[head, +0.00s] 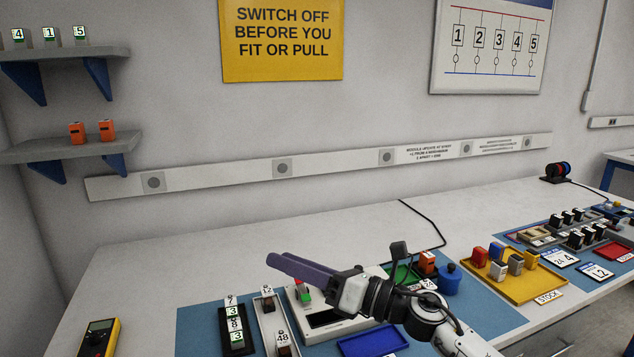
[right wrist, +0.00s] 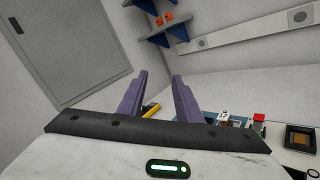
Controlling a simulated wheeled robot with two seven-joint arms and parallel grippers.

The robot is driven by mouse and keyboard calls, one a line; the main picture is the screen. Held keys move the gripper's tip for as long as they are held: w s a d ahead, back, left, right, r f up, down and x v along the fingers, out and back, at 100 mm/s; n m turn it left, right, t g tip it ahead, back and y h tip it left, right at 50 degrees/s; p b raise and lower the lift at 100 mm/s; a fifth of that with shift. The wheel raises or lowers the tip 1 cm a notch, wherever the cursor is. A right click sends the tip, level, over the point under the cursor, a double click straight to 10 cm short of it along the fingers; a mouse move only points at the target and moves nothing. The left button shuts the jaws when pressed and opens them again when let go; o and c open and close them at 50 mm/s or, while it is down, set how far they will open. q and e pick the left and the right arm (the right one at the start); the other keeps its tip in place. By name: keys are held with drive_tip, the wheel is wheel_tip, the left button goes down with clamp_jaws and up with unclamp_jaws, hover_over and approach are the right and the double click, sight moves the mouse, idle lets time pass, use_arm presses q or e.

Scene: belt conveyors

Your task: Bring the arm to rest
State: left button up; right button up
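My right gripper (head: 276,261) reaches in from the lower right in the head view, with its purple fingers pointing left above the bench. The right wrist view shows the two fingers of the right gripper (right wrist: 159,75) spread apart with nothing between them. The gripper hangs over the white device (head: 322,319) with a dark screen and hides part of it. My left gripper is out of view.
Below the fingers stand narrow trays of numbered modules (head: 234,325). A yellow meter (head: 98,338) lies at the left. A blue tray (head: 373,342), a blue pot (head: 449,279) and a yellow stock tray (head: 520,287) lie to the right. The back of the bench is mostly clear.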

drive_tip(key=d+f+m+t+h, duration=0.4)
drive_tip(key=d+m+t+h, duration=0.55)
drive_tip(key=m, duration=1.05)
drive_tip(key=s+d+f+m+g+h, duration=0.4)
drive_tip(key=s+d+f+m+h, duration=0.3)
drive_tip(key=s+d+f+m, duration=0.45)
drive_tip(key=s+d+f+m+g, duration=0.2)
drive_tip(key=s+f+m+g, duration=0.15)
drive_tip(key=s, duration=0.45)
drive_tip(key=s+d+f+m+g, duration=0.25)
drive_tip(key=s+f, duration=0.25)
drive_tip(key=s, duration=0.3)
drive_tip(key=s+d+f+m+g, duration=0.1)
drive_tip(key=s+f+m+g, duration=0.25)
drive_tip(key=s, duration=0.45)
use_arm(q)
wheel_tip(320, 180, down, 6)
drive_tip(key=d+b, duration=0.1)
drive_tip(key=b, duration=0.7)
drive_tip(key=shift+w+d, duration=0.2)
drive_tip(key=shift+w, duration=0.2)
use_arm(e)
drive_tip(key=w+a+f+t+y, duration=0.1)
drive_tip(key=a+f+t, duration=0.1)
drive_tip(key=f, duration=0.7)
drive_tip(key=w+a+f+t+y, duration=0.1)
drive_tip(key=a+f, duration=0.3)
drive_tip(key=f, duration=0.5)
drive_tip(key=shift+w+f+n+t, duration=0.3)
drive_tip(key=shift+w+t, duration=0.2)
